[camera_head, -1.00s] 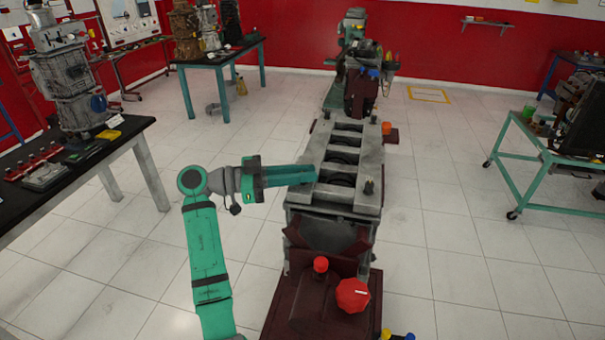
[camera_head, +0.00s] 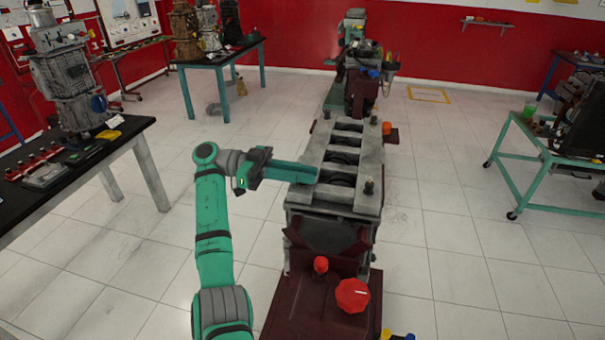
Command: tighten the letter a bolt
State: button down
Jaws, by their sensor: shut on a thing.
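The engine block (camera_head: 327,195) stands in the middle, with cylinder openings along its top. Dark bolts show on its top at the front right (camera_head: 369,188), back right (camera_head: 373,119) and back left (camera_head: 326,114). No letters are readable at this size. My gripper (camera_head: 312,174) comes in from the left, with its long green fingers over the block's front left corner. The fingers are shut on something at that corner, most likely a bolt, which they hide.
A dark red stand (camera_head: 300,300) with a red knob (camera_head: 352,295) is at the block's near end. A black workbench (camera_head: 140,128) stands at left, a green wheeled cart (camera_head: 540,170) at right. The floor on both sides of the block is clear.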

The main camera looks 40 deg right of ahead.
jog(key=shift+f, duration=0.15)
jog(key=c, duration=1.7)
grip_release()
jog(key=shift+r, duration=0.35)
jog(key=r, duration=0.3)
jog(key=shift+s+a+r, duration=0.1)
jog(key=shift+s, duration=0.25)
jog(key=s+a+r, duration=0.2)
jog(key=s+r, duration=0.1)
jog(key=s+a+r, duration=0.2)
jog(key=s+r, duration=0.1)
jog(key=s, duration=0.1)
jog(key=s+a+r, duration=0.3)
jog(key=s, duration=0.1)
jog(key=shift+s+r, duration=0.1)
jog(key=shift+s, duration=0.1)
